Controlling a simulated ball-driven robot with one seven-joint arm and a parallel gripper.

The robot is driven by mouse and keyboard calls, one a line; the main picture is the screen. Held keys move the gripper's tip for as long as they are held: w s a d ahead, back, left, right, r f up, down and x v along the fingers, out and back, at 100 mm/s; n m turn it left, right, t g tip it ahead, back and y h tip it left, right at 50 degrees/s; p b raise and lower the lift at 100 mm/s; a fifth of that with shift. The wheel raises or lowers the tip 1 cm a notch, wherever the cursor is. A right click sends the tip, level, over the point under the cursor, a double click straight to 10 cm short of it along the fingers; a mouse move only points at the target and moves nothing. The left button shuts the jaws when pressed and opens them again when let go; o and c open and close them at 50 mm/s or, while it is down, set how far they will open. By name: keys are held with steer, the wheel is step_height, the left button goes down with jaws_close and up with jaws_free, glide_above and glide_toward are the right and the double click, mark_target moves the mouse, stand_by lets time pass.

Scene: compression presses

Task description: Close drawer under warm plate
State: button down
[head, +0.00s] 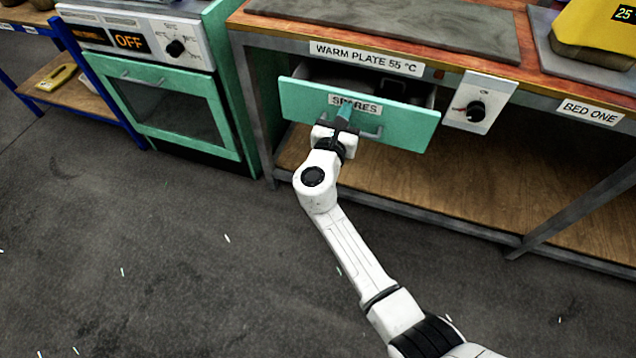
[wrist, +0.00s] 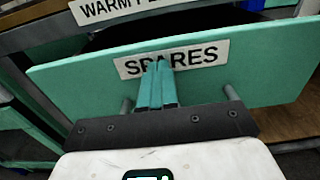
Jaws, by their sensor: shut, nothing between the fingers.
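The teal drawer (head: 300,101) labelled SPARES stands partly open under the bench, below the label WARM PLATE 55 °C (head: 366,59). A dark object shows inside it. In the wrist view the drawer front (wrist: 85,95) fills most of the picture, with a bar handle (wrist: 232,93) partly hidden behind my gripper. My gripper (head: 345,110) has its teal fingers shut and empty, pointing at the drawer front over the SPARES label. The fingertips (wrist: 158,68) look very close to the front; I cannot tell whether they touch it. The grey warm plate (head: 400,24) lies on the bench top.
A teal oven (head: 175,105) with an OFF display stands left of the bench. A control box with a black knob (head: 477,112) is right of the drawer. A wooden lower shelf (head: 450,190) and a slanted leg are below.

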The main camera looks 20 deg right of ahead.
steer(key=b+x, duration=0.2)
steer(key=x, duration=0.5)
steer(key=shift+w+d+f+b, duration=0.1)
steer(key=shift+w+d+b, duration=0.15)
steer(key=shift+b, duration=0.15)
steer(key=shift+w+r, duration=0.15)
steer(key=shift+r, duration=0.1)
steer(key=shift+d+r, duration=0.1)
